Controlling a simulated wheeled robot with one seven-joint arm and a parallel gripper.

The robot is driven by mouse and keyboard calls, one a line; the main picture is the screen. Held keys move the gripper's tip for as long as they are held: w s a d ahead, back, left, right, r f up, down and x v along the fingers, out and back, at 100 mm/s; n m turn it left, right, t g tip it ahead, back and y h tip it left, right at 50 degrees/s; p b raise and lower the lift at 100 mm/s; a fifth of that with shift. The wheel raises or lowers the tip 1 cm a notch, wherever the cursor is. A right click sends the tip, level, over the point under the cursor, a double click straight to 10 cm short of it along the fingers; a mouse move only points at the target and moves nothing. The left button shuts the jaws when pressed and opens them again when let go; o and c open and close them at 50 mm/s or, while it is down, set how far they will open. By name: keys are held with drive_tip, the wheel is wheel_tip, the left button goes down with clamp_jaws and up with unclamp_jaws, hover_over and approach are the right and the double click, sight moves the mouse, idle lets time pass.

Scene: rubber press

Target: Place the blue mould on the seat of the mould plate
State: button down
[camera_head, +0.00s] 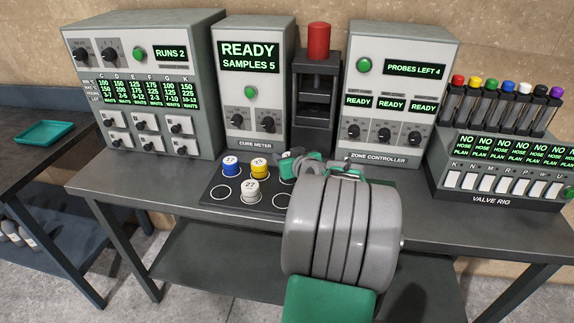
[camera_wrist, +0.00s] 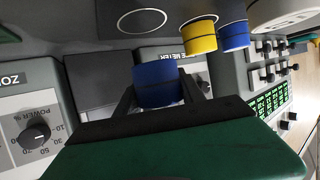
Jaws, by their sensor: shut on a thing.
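My gripper (camera_wrist: 158,98) is shut on a blue mould (camera_wrist: 155,74), which sits between the two dark fingers in the wrist view. In the head view my gripper (camera_head: 291,160) is over the right part of the dark plate (camera_head: 222,202), and my arm hides the held mould. The plate has ring-marked seats. A second blue mould (camera_head: 231,166), a yellow mould (camera_head: 259,168) and a white mould (camera_head: 250,190) stand upright on it. In the wrist view an empty ring (camera_wrist: 142,21) shows beside the yellow mould (camera_wrist: 200,38). The gap under the held mould cannot be judged.
The cure meter (camera_head: 252,85), the press with a red top (camera_head: 318,42) and the zone controller (camera_head: 398,95) stand behind the plate. The valve rig (camera_head: 495,170) is at the right. A teal tray (camera_head: 45,133) lies on a side table. The bench front-left is clear.

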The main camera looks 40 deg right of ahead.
drive_tip(key=shift+w+d+f, duration=0.5)
drive_tip(key=shift+w+f, duration=0.2)
drive_tip(key=shift+f, duration=0.2)
drive_tip(key=shift+w+d+f+p, duration=0.15)
drive_tip(key=shift+f+p, duration=0.2)
drive_tip(key=shift+f, duration=1.35)
drive_tip(key=shift+f, duration=0.1)
drive_tip(key=c, duration=0.7)
unclamp_jaws()
drive_tip(key=b+v, duration=0.1)
drive_tip(key=v, duration=1.1)
